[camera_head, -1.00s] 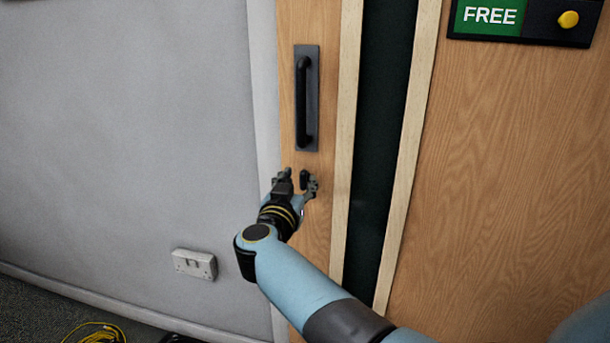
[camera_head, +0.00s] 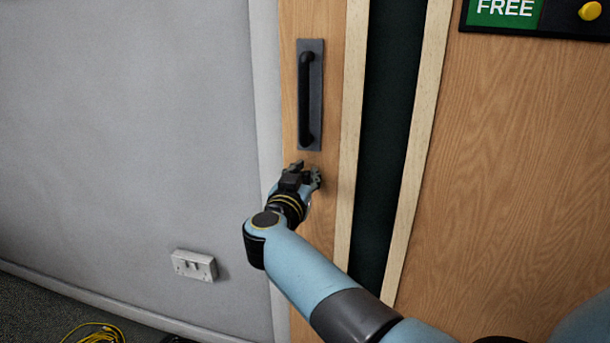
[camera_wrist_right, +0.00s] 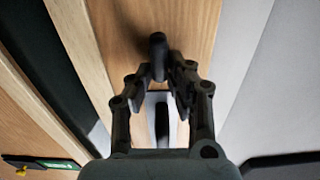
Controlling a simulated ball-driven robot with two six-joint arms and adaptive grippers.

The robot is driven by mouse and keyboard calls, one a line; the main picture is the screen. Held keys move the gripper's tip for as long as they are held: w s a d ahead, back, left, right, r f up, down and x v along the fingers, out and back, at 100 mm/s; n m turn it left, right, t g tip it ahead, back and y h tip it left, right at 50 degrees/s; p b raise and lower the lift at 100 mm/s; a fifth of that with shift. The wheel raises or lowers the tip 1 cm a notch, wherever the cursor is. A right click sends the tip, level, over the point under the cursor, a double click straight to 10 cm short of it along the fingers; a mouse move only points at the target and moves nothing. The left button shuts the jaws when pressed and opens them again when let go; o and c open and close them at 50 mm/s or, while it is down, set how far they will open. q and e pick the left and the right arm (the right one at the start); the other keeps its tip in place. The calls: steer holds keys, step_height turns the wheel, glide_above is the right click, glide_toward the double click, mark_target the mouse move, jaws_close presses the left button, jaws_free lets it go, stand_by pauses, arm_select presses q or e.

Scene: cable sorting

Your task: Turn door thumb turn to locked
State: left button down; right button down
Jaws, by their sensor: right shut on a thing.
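The thumb turn (camera_wrist_right: 157,44) is a small dark knob on the wooden door, below the black pull handle (camera_head: 305,98) in the head view. My right gripper (camera_head: 308,172) is at the thumb turn and hides it in the head view. In the right wrist view my right gripper (camera_wrist_right: 160,78) is shut on the thumb turn, with a finger on each side. The knob looks roughly upright in that view. The pull handle also shows between the finger links (camera_wrist_right: 162,125). My left gripper is not in view.
A grey wall (camera_head: 130,130) with a white switch plate (camera_head: 194,265) is at left. A dark glass strip (camera_head: 388,140) runs down the door. A green FREE sign (camera_head: 503,10) with a yellow knob (camera_head: 592,11) is at upper right. Yellow cable (camera_head: 95,334) lies on the floor.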

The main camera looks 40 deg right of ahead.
stand_by(0.3)
steer(key=shift+m+p, duration=0.3)
steer(key=shift+m, duration=0.1)
steer(key=m, duration=0.1)
steer(key=m+p, duration=0.1)
steer(key=m, duration=0.1)
steer(key=shift+s+d, duration=0.2)
steer(key=shift+s, duration=0.1)
steer(key=m, duration=0.4)
steer(key=f+m+b, duration=0.1)
steer(key=m, duration=0.4)
steer(key=s+f+m+b, duration=0.1)
steer(key=m, duration=0.4)
steer(key=shift+d+f, duration=0.1)
steer(key=shift+d, duration=0.3)
